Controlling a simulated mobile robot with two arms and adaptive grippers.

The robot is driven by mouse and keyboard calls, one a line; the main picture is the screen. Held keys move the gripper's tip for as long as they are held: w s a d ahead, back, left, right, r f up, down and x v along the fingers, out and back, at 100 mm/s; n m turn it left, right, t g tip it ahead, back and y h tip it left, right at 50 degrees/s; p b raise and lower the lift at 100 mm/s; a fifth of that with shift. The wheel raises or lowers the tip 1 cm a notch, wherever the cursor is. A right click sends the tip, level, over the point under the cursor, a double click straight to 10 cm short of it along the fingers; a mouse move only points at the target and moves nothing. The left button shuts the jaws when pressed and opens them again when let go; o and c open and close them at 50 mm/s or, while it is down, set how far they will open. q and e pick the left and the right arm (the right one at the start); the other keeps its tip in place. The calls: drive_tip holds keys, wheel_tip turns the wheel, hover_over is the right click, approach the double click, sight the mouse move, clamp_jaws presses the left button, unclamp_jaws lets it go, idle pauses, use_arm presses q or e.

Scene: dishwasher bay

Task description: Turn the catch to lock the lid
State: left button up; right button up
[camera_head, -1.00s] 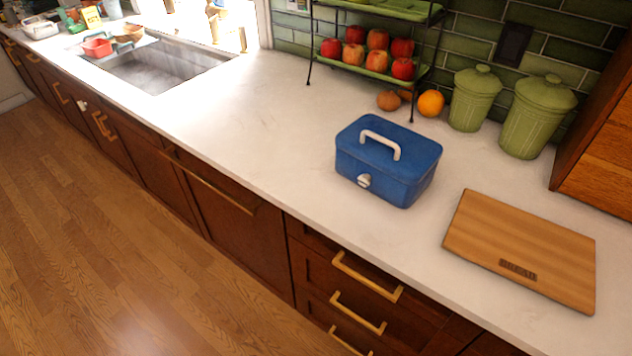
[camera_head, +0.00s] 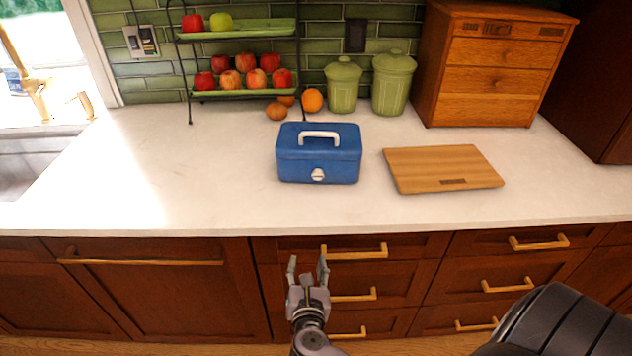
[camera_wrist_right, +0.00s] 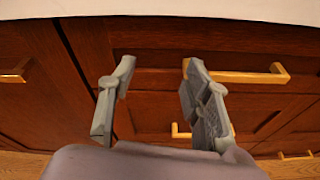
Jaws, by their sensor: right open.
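A blue box (camera_head: 318,160) with a closed lid (camera_head: 298,137) and a white carry handle (camera_head: 319,135) stands on the white counter. A small white catch (camera_head: 318,174) sits on the middle of its front face; its exact angle is too small to tell. My right gripper (camera_head: 307,268) is in front of the cabinet drawers, below the counter edge and short of the box. Its two fingers are apart and empty, and they also show in the right wrist view (camera_wrist_right: 158,98). The box is not in the right wrist view. My left gripper is not in view.
A wooden cutting board (camera_head: 442,168) lies right of the box. Behind are green canisters (camera_head: 343,86), an orange (camera_head: 312,100) and a fruit rack (camera_head: 240,94). Gold drawer handles (camera_head: 354,251) stick out near my right gripper. The counter (camera_head: 200,190) in front of the box is clear.

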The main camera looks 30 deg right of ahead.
wheel_tip(320, 180, up, 11)
drive_tip(key=d+n+t+h, duration=0.1)
drive_tip(key=d+t+h, duration=0.1)
drive_tip(key=h, duration=0.1)
drive_tip(key=p, duration=0.2)
approach(318, 177)
drive_tip(key=x, duration=0.7)
drive_tip(key=shift+w+r, duration=0.15)
drive_tip(key=shift+r, duration=0.05)
drive_tip(key=shift+w+d, duration=0.4)
drive_tip(key=shift+w, duration=0.05)
drive_tip(key=shift+c, duration=0.4)
drive_tip(key=shift+f, duration=0.1)
clamp_jaws()
